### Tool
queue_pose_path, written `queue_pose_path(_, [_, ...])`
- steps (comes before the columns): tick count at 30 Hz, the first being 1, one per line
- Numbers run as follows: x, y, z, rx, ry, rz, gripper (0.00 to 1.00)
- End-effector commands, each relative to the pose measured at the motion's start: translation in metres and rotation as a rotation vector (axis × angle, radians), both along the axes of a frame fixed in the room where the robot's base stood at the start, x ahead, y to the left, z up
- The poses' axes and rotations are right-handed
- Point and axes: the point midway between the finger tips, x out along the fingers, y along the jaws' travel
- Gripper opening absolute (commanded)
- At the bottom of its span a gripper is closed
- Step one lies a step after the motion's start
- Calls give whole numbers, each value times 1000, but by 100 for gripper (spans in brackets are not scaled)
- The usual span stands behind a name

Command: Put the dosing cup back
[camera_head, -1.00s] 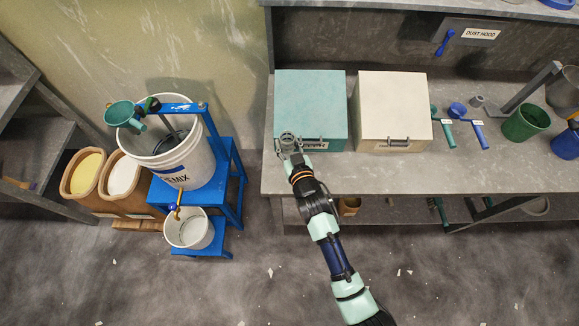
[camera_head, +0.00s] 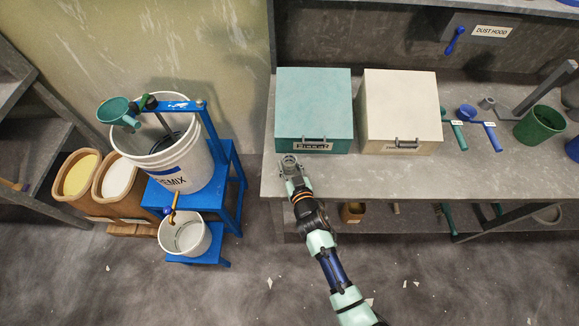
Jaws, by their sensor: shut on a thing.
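My gripper (camera_head: 289,163) is in front of the teal box (camera_head: 313,105), just off its lower left corner, at the bench's front edge. It is shut on a small grey round thing (camera_head: 289,159) with a hollow top, cup-like in shape. The jaws and this thing blend together, so I cannot tell for sure that it is the dosing cup.
A cream box (camera_head: 399,105) stands beside the teal box on the grey bench (camera_head: 345,180). Green and blue containers stand at right. At left, a white pail (camera_head: 185,165) sits on a blue stand, with a teal cup (camera_head: 117,111) at its rim and a smaller bucket (camera_head: 186,236) below.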

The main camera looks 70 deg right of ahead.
Motion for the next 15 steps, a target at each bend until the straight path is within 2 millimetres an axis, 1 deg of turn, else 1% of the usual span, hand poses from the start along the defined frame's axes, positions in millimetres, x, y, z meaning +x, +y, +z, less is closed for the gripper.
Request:
queue_pose_path(4, [0,0,-5,0,0,0,6])
queue_pose_path(5, [0,0,-4,0,0,0,44])
queue_pose_path(9, [0,0,-3,0,0,0,67])
queue_pose_path(15, [0,0,-3,1,1,0,67])
